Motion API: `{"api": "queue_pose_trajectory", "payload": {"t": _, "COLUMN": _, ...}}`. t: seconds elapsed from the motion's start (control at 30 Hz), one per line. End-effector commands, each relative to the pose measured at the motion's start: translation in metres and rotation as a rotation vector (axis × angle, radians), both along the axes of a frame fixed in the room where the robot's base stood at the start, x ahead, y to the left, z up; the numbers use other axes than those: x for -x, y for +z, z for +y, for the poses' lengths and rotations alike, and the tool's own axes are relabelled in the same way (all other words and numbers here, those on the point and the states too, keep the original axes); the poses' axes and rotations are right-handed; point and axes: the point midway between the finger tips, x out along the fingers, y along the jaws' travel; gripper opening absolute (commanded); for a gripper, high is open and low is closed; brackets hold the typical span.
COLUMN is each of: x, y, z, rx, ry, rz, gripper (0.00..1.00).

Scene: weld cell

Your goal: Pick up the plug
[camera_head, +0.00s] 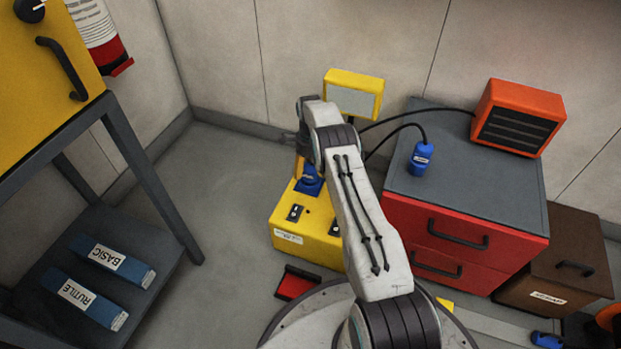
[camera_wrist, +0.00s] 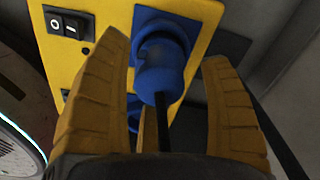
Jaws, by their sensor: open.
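A blue plug (camera_wrist: 160,72) with a black cable sits at a blue socket (camera_wrist: 190,25) on the yellow box in the wrist view. My gripper (camera_wrist: 164,50) is open, with one yellow finger on each side of this plug. I cannot tell whether either finger touches it. In the head view my gripper (camera_head: 301,167) is over the yellow box (camera_head: 303,243), beside blue parts (camera_head: 312,181) that my arm partly hides. Another blue plug-like piece (camera_head: 421,158) with a black cable is on the grey top of the red cabinet.
The red cabinet (camera_head: 462,243) stands right of the yellow box, with an orange heater-like unit (camera_head: 518,117) on top. A yellow-framed lamp or panel (camera_head: 353,97) rises behind the box. A dark rack (camera_head: 150,178) stands at the left. Floor between rack and box is clear.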

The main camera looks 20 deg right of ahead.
Motion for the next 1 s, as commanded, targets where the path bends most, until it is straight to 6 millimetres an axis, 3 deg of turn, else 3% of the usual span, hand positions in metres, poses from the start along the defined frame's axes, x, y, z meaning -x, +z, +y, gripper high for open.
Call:
{"api": "queue_pose_trajectory", "payload": {"t": 0.23, "x": -0.0001, "y": -0.0011, "z": -0.0001, "rx": 0.000, "ry": 0.000, "rz": -0.001, "gripper": 0.74}}
{"api": "queue_pose_trajectory", "payload": {"t": 1.0, "x": -0.0003, "y": -0.0013, "z": -0.0003, "rx": 0.001, "ry": 0.000, "rz": -0.002, "gripper": 0.05}}
